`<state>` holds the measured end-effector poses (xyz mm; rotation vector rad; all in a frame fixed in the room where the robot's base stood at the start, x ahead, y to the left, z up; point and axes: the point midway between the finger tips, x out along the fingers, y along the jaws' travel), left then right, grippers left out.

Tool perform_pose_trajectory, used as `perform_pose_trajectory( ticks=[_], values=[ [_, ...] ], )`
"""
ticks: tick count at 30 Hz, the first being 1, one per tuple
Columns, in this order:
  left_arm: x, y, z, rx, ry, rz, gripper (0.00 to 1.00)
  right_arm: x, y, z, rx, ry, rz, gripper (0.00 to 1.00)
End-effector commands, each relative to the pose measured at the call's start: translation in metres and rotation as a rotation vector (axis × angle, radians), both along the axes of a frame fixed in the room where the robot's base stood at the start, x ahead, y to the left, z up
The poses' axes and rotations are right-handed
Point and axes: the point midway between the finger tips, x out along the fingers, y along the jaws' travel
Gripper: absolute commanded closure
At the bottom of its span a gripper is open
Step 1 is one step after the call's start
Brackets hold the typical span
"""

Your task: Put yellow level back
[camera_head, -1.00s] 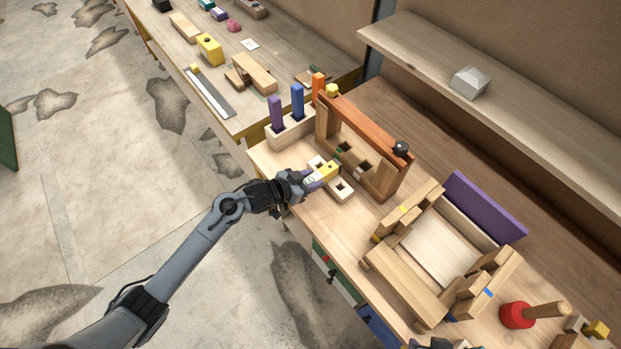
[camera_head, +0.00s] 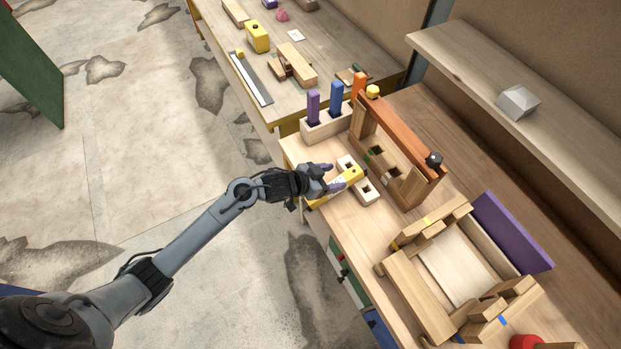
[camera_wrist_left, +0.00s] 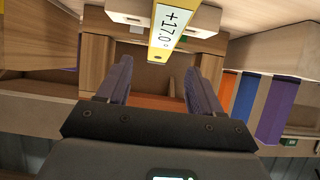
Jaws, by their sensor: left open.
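The yellow level (camera_head: 351,174) has a white display panel and lies at the light wooden block with square holes (camera_head: 369,193), near the front edge of the workbench. My left gripper (camera_head: 333,177) is open, its two purple-grey fingers spread to either side of the level. In the left wrist view the level (camera_wrist_left: 162,52) shows a reading of +17.0 and sits between and beyond the fingertips (camera_wrist_left: 166,64). Whether a finger touches it, I cannot tell. My right gripper is not in view.
A wooden rack with purple (camera_head: 313,105), blue and orange upright bars stands behind. A wooden frame with an orange-brown top beam (camera_head: 400,133) stands close beyond the level. A wooden box-like assembly (camera_head: 455,268) is to the right. A second table (camera_head: 305,92) is at the back.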

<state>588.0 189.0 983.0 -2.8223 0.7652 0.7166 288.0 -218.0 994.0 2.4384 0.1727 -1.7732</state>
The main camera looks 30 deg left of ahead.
Motion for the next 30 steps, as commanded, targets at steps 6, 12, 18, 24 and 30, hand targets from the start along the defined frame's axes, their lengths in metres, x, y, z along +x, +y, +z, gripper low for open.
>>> perform_pose_trajectory(
  ticks=[6,12,18,24,30],
  values=[
    [-0.034,0.02,0.021,0.002,0.0,-0.001,0.34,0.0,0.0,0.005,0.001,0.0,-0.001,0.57],
    [-0.056,0.033,0.035,0.002,0.0,0.0,0.34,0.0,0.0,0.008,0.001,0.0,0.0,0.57],
    [-0.067,0.039,0.042,0.001,0.001,0.001,0.34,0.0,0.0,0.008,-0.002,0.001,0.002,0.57],
    [-0.084,0.033,0.035,0.051,0.023,0.055,0.34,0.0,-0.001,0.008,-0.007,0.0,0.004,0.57],
    [-0.139,0.028,0.021,0.188,0.164,0.217,0.34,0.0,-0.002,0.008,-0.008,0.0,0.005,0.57]
  ],
)
